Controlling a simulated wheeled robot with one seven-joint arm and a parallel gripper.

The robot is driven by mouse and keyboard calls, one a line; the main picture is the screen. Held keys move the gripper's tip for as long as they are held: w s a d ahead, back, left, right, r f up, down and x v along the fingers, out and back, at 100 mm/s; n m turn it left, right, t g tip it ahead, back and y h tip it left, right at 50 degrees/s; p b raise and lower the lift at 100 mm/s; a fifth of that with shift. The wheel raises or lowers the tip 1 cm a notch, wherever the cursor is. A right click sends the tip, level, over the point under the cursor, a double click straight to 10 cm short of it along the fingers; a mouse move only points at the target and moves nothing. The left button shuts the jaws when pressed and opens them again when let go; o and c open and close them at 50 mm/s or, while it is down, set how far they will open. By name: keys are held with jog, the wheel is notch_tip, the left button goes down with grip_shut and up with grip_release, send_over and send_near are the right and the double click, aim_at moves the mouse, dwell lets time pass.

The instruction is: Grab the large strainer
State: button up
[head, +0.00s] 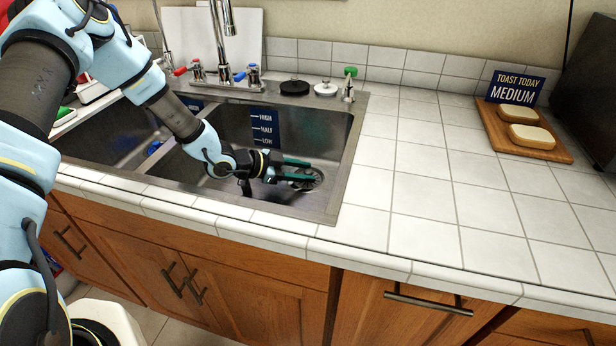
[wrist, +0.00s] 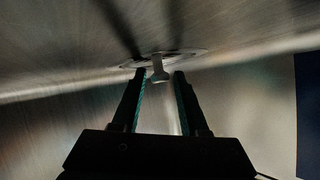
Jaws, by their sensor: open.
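The large strainer (head: 313,181) is a round metal piece on the floor of the right sink basin, partly covered by my fingers in the head view. In the wrist view the strainer (wrist: 185,56) shows as a flat disc with a small pale upright knob (wrist: 158,70) at its middle. My gripper (head: 306,170) reaches down into the basin with its fingers pointing at the strainer. In the wrist view my gripper (wrist: 159,77) is open, and the knob appears between the two fingertips. I cannot tell whether the fingers touch the strainer.
The steel sink rim (head: 345,165) and basin walls surround my gripper. A blue level sign (head: 265,128) is on the back wall. The faucet (head: 222,45) stands behind the basins. White tiled counter (head: 430,200) lies clear to the right, with a toast board (head: 560,155) beyond.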

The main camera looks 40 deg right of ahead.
grip_shut()
jog(key=shift+r, duration=0.15)
dwell(0.5)
